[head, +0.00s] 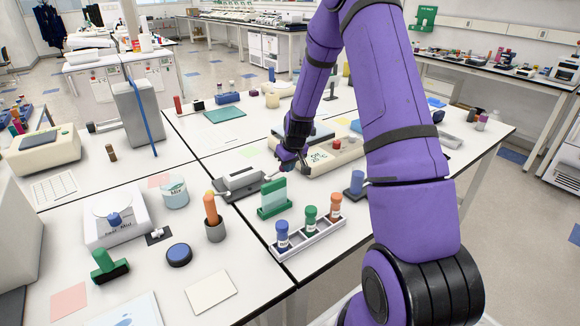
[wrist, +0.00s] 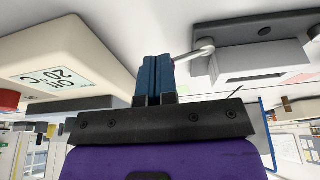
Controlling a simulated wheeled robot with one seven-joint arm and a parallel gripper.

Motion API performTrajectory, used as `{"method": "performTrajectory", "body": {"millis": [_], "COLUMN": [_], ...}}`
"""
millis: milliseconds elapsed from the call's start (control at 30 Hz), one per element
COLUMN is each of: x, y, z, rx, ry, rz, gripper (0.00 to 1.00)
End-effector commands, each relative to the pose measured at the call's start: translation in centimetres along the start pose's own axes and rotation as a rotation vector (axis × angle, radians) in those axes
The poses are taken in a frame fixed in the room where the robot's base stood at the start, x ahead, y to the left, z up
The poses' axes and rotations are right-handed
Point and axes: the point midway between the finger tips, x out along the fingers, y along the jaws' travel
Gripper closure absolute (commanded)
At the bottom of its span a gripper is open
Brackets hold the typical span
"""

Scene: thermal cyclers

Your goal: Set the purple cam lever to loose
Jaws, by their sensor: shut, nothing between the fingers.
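In the wrist view a pale metal lever arm (wrist: 194,53) sticks out from the side of a grey clamp-like block (wrist: 260,55) on a dark base (wrist: 268,27). A small bit of purple shows at the lever's end, mostly hidden behind my fingers. My gripper (wrist: 155,62) is shut, its blue fingers right beside that end; I cannot tell whether they touch it. In the head view the grey block (head: 241,179) lies on the table left of my gripper (head: 291,168), and the lever's end is hard to make out.
A cream instrument reading "Off 20 °C" (head: 345,153) stands close on the right of my gripper. A green rack (head: 273,199), a tray of coloured bottles (head: 306,236) and a dark blue object (head: 356,183) stand nearer. A teal mat (head: 225,114) lies farther back.

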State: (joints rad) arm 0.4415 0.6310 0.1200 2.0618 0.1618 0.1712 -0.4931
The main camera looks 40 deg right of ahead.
Motion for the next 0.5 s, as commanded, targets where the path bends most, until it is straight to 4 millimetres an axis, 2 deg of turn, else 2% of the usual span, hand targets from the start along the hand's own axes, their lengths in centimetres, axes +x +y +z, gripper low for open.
{"method": "performTrajectory", "body": {"millis": [267, 500], "x": [0.03, 0.31], "y": [0.17, 0.76], "z": [-0.11, -0.92], "rx": [-0.018, -0.149], "ry": [0.0, 0.001], "rz": [-0.006, -0.048], "gripper": [1.0, 1.0]}}
